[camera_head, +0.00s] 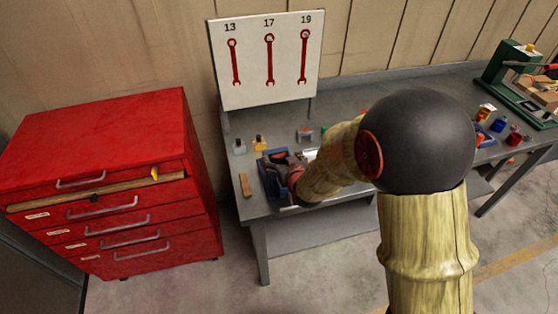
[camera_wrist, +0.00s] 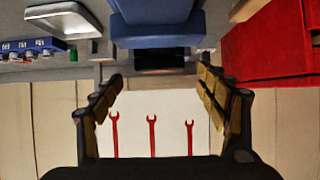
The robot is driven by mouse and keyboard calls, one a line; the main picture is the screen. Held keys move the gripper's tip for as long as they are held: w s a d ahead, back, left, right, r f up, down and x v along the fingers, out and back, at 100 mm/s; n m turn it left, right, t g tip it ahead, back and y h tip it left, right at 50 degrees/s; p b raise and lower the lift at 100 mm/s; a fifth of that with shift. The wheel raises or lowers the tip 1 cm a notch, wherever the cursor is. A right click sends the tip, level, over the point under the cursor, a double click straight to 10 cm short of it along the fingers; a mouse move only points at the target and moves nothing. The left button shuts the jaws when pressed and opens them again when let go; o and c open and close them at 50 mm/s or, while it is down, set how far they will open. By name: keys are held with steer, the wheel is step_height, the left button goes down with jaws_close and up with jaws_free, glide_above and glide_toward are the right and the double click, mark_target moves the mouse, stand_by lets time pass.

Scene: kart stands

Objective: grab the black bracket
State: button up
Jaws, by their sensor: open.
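My gripper (camera_wrist: 160,78) is open in the wrist view, with its two fingers apart and nothing between them. A dark, blocky thing (camera_wrist: 160,59) lies ahead of the gap, beside a blue bin (camera_wrist: 157,28); it may be the black bracket, but its shape is too unclear to be sure. The wrist picture is upside down, with the bench at the top. In the head view my gripper is over the left end of the bench, by the blue bin (camera_head: 268,182); my arm hides part of this area.
A red tool cabinet (camera_head: 120,180) stands left of the grey workbench (camera_head: 345,190). A white board with red wrenches (camera_head: 268,60) stands behind the bench. A green machine (camera_head: 505,65) is far right.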

mark_target(279, 155)
steer(key=shift+x, duration=1.6)
steer(key=shift+s+f, duration=0.1)
steer(key=shift+f, duration=0.05)
steer(key=shift+c, duration=1)
steer(key=c, duration=1.4)
steer(key=shift+c, duration=0.2)
